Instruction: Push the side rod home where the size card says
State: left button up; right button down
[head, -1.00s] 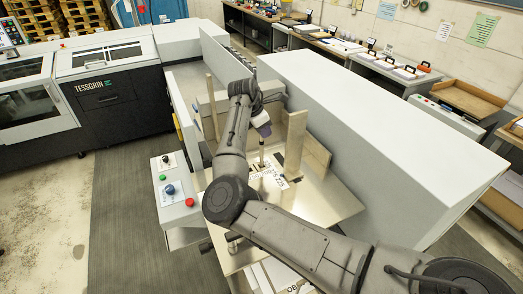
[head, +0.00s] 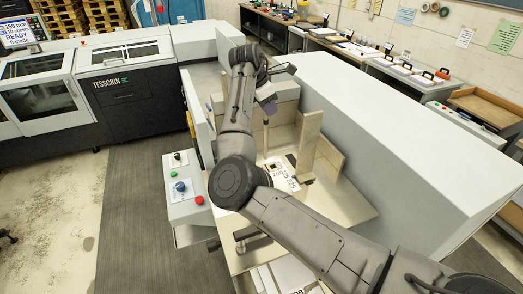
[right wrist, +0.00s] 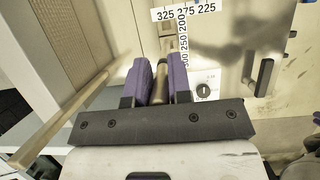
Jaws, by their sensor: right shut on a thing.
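My right gripper (head: 268,108) reaches over the pale feeder bed (head: 335,205) in the head view, beside a tan upright plate (head: 309,140). In the right wrist view its purple fingers (right wrist: 160,82) are shut on a brownish rod (right wrist: 161,72) between them. Just beyond the fingers lies a white scale (right wrist: 188,14) reading 325, 275, 225, crossed by a strip reading 300, 250, 200. I cannot make out a size card to read. My left gripper is out of view.
A control box with buttons (head: 182,188) stands left of the bed. A long pale cover (head: 400,130) borders its right. A black handle (right wrist: 263,78) rises right of the fingers in the right wrist view. A screen (head: 18,34) reads 150 mm and READY.

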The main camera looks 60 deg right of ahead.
aim_at(266, 131)
jog(key=w+a, duration=0.3)
jog(key=a, duration=0.2)
notch_tip(266, 131, down, 9)
jog(key=p, duration=0.1)
jog(key=shift+w+a+r, duration=0.15)
jog(key=shift+w+a, duration=0.15)
jog(key=shift+a, duration=0.15)
jog(key=c, duration=1.5)
grip_release()
jog(key=o, duration=0.4)
jog(key=shift+o, duration=0.2)
